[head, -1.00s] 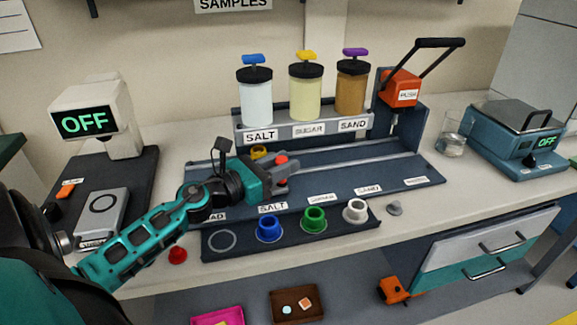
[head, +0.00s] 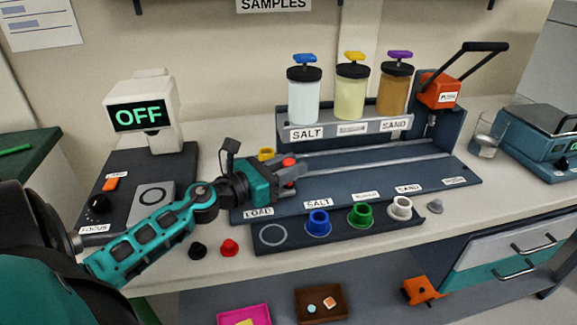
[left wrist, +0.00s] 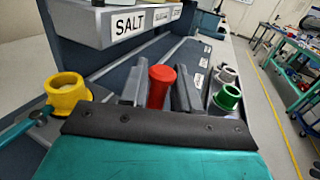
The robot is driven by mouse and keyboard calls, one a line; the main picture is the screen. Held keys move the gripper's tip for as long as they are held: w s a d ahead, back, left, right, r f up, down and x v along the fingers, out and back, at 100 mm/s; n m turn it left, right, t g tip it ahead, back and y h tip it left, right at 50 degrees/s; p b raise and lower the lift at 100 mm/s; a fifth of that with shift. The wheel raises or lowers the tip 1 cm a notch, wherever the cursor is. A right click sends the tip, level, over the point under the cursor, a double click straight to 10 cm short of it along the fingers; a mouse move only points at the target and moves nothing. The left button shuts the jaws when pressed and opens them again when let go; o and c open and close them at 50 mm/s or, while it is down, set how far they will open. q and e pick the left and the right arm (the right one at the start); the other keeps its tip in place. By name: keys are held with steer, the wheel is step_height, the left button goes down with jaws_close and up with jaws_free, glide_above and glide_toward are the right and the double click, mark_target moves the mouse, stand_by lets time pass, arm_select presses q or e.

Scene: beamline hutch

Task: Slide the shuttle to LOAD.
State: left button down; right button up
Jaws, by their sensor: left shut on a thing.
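My left gripper (head: 290,170) is shut on the red knob (head: 289,161) of the shuttle, at the left part of the rail (head: 375,154). In the left wrist view the red knob (left wrist: 161,84) stands between the two dark fingers. A yellow cup (head: 266,155) is just behind the gripper, and it also shows in the left wrist view (left wrist: 67,92). The shuttle's body is mostly hidden by the gripper. The LOAD label (head: 258,212) is at the left end of the track's front edge, a little left of the fingers. My right gripper is out of view.
A dark strip (head: 272,248) in front holds blue (head: 318,222), green (head: 360,214) and white (head: 400,207) cups. Jars (head: 304,100) stand on the shelf behind. A press (head: 438,92) stands at the rail's right end. The rail right of the gripper looks clear.

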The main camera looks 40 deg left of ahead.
arm_select(q)
steer(key=c, duration=1.1)
jaws_free()
steer(key=b+v, duration=0.2)
steer(key=v, duration=0.9)
steer(key=shift+s+b, duration=0.15)
steer(key=shift+b, duration=0.2)
steer(key=shift+v, duration=0.8)
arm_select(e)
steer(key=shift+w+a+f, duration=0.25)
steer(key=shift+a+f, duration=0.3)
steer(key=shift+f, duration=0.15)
